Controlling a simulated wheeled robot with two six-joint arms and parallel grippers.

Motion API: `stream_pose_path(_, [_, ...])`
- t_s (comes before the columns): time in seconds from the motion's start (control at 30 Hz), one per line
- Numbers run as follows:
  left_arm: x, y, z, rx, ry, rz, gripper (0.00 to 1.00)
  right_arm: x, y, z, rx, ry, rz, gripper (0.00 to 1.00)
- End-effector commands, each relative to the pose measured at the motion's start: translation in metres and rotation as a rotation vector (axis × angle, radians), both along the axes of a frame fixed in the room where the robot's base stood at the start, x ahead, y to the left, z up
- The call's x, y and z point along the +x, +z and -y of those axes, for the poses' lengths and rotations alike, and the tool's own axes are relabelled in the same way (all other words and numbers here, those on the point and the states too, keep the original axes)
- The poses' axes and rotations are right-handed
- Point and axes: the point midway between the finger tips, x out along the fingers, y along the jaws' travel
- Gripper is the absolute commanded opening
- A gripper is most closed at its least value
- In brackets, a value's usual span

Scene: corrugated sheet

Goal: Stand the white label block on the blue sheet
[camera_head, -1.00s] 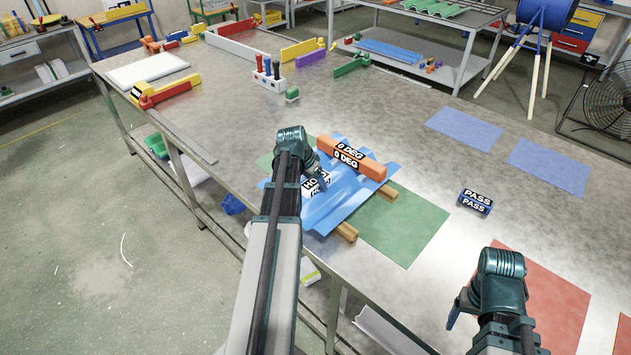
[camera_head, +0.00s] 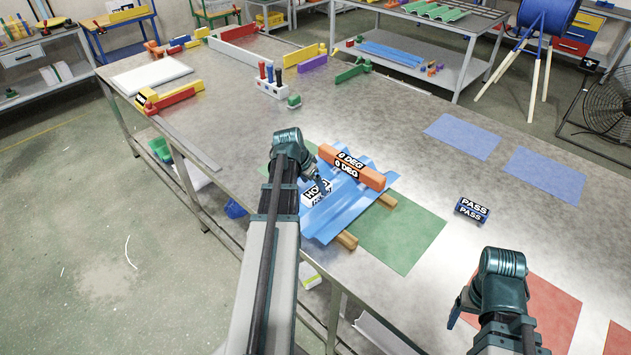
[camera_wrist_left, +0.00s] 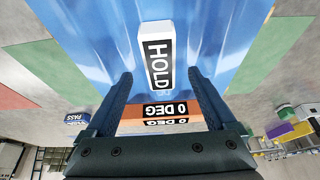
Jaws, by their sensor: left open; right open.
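The white label block (camera_head: 316,193) with a black HOLD label is at the blue corrugated sheet (camera_head: 345,212), near its left side in the head view. It also shows in the left wrist view (camera_wrist_left: 158,55), roughly in line with the sheet's ridges. Whether it stands or lies is unclear. My left gripper (camera_wrist_left: 160,74) is open, its two fingers spread to either side of the block's near end, with gaps visible. In the head view the left gripper (camera_head: 322,184) partly covers the block. My right gripper (camera_head: 458,308) is open and empty over the table's near right part.
An orange 0 DEG bar (camera_head: 372,177) lies across the sheet. Wooden strips (camera_head: 345,239) support the sheet above a green mat (camera_head: 402,235). A blue PASS block (camera_head: 471,209) stands to the right. Blue mats (camera_head: 462,136) and a red mat (camera_head: 545,300) lie on open metal tabletop.

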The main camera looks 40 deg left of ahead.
Motion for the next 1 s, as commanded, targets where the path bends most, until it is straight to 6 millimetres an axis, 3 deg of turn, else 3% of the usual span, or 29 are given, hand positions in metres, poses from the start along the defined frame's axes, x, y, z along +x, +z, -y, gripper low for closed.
stream_pose_path(0.03, [-0.005,0.017,0.000,0.000,0.001,0.000,0.89,0.000,0.017,0.000,0.000,0.000,0.000,0.77])
stream_pose_path(0.43, [-0.029,0.074,-0.002,0.001,0.001,0.000,0.89,0.000,0.074,0.000,0.000,0.000,0.000,0.77])
stream_pose_path(0.6, [-0.033,0.082,-0.003,0.001,0.000,0.000,0.89,0.000,0.082,0.000,0.000,0.001,0.000,0.77])
stream_pose_path(1.0, [-0.033,0.080,-0.003,0.000,0.000,0.000,0.89,0.000,0.080,0.000,0.000,0.001,0.000,0.77])
